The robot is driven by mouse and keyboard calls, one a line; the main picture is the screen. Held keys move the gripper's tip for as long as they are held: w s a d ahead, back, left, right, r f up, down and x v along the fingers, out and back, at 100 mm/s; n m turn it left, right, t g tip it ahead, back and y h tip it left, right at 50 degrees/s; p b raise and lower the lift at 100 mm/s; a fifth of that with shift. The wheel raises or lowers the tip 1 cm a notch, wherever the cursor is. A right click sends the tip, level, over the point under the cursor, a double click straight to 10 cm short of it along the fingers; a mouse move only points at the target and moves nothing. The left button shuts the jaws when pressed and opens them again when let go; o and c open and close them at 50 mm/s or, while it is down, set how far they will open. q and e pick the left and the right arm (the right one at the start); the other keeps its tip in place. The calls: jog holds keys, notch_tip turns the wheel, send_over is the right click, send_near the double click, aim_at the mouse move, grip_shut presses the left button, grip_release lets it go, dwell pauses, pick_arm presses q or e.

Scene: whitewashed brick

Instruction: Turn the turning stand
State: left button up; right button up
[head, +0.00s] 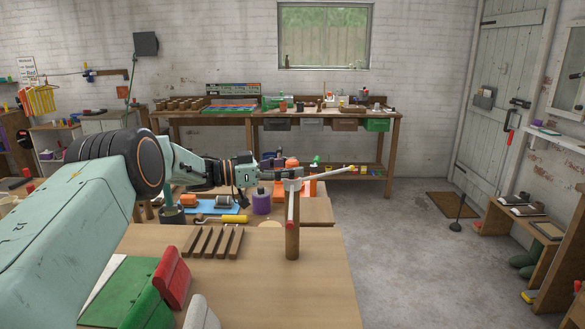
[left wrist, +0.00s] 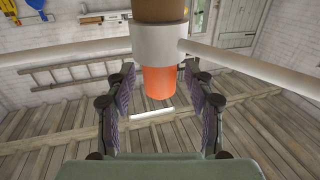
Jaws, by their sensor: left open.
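The turning stand (head: 292,240) is an upright wooden post near the right edge of the front table. A pale hub with thin rods sits at its top; one rod points right with a yellow tip, one points forward with a red end. My left gripper (head: 272,178) is at the hub's left side in the head view. In the left wrist view the stand's white collar (left wrist: 160,45), rods and orange cap show. My open left gripper (left wrist: 158,80) has a finger on either side of the cap, with visible gaps. My right gripper is not in view.
The front table (head: 320,295) also holds dark wooden slats (head: 212,242), a green box (head: 128,295) and a red block (head: 172,277). Behind are a yellow-handled tool (head: 234,219) and a purple jar (head: 261,203). Open floor (head: 400,240) lies to the right.

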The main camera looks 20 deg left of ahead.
pick_arm(q)
jog(key=v, duration=1.1)
jog(key=shift+s, duration=0.1)
